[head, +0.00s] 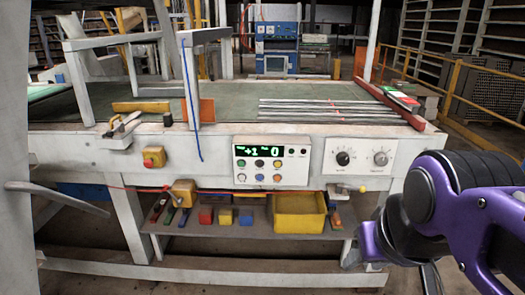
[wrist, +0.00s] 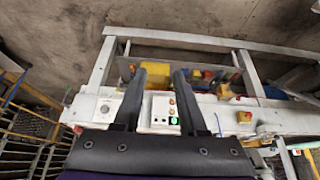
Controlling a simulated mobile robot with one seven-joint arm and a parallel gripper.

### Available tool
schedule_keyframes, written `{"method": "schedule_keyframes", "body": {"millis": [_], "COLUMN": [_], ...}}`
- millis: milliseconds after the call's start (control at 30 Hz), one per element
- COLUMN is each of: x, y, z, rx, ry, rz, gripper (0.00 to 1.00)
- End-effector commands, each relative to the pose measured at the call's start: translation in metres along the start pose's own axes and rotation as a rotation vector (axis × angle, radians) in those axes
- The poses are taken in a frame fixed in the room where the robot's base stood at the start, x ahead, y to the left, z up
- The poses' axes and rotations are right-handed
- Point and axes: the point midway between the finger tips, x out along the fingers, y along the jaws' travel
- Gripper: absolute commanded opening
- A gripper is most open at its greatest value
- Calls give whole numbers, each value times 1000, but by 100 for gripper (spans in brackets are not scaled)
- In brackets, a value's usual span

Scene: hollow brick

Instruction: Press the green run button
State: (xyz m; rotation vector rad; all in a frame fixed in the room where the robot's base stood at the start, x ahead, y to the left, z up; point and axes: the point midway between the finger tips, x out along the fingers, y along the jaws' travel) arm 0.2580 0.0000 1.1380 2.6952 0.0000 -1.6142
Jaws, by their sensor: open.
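The control panel (head: 297,168) is a white box on the front rail of the machine table, with a lit green display (head: 257,150) and two rows of small coloured buttons (head: 260,171) below it. My gripper (wrist: 160,71) is open and empty, with two dark fingers apart. In the head view my purple arm is at the right, and its fingers are not clearly visible.
A white box with two dials (head: 361,158) sits right of the panel. A yellow box with a red button (head: 153,157) is at left. Below, a shelf holds a yellow bin (head: 299,213) and several coloured blocks. A white post (head: 188,85) stands on the table.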

Motion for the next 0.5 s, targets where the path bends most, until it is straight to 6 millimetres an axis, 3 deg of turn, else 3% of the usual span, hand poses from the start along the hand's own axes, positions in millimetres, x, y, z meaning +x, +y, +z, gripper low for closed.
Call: {"method": "schedule_keyframes", "body": {"millis": [33,200,500], "x": [0,0,0], "y": [0,0,0], "z": [0,0,0], "rx": [0,0,0], "ry": [0,0,0], "rz": [0,0,0], "gripper": [30,0,0]}}
